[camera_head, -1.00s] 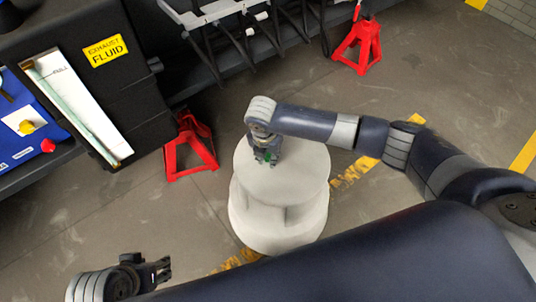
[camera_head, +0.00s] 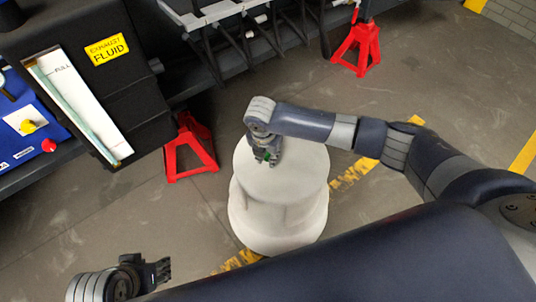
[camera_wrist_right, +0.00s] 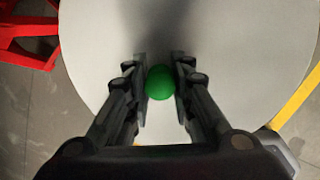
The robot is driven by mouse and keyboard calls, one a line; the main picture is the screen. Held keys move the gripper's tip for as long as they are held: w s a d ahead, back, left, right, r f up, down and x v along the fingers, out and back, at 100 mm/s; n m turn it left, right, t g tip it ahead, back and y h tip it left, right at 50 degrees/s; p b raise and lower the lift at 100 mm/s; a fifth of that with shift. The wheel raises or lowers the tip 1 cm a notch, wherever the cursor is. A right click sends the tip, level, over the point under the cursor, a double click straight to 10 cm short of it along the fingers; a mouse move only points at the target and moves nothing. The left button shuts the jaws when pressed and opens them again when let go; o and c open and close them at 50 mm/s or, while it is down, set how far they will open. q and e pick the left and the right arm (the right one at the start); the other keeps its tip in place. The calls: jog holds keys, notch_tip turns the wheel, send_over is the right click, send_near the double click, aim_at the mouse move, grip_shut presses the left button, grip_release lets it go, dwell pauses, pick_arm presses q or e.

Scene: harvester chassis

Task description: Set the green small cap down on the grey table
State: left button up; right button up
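The grey table (camera_head: 300,175) is a round, pale pedestal with a flat top in the middle of the head view. Its top (camera_wrist_right: 255,50) fills most of the right wrist view. My right gripper (camera_head: 267,158) points down over the table top. The green small cap (camera_wrist_right: 161,82) is between its two fingers (camera_wrist_right: 161,90), whose pads lie against its sides. In the head view only a bit of the cap (camera_head: 267,155) shows between the fingers. I cannot tell whether the cap touches the table. My left gripper (camera_head: 160,270) is open and empty at the lower left, away from the table.
A red jack stand (camera_head: 190,148) stands on the floor left of the table, another (camera_head: 358,45) at the back. A black cabinet with a yellow exhaust fluid label (camera_head: 106,50) is at the upper left. The rest of the table top is clear.

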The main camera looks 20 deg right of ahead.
jog(key=o, duration=0.4)
jog(key=shift+s+f, duration=0.2)
jog(key=shift+f, duration=0.35)
jog(key=shift+s+f, duration=0.2)
jog(key=shift+f, duration=0.3)
pick_arm(q)
jog(key=shift+w+f, duration=0.25)
jog(key=shift+f, duration=0.05)
pick_arm(e)
jog(key=shift+o, duration=0.5)
jog(key=shift+w+f, duration=0.2)
jog(key=shift+r, duration=0.4)
pick_arm(q)
jog(key=shift+r, duration=0.1)
pick_arm(e)
notch_tip(320, 180, up, 12)
jog(key=a, duration=0.1)
jog(key=shift+s+a, duration=0.2)
jog(key=shift+s, duration=0.1)
pick_arm(q)
jog(key=shift+w, duration=0.1)
pick_arm(e)
jog(key=shift+r, duration=0.1)
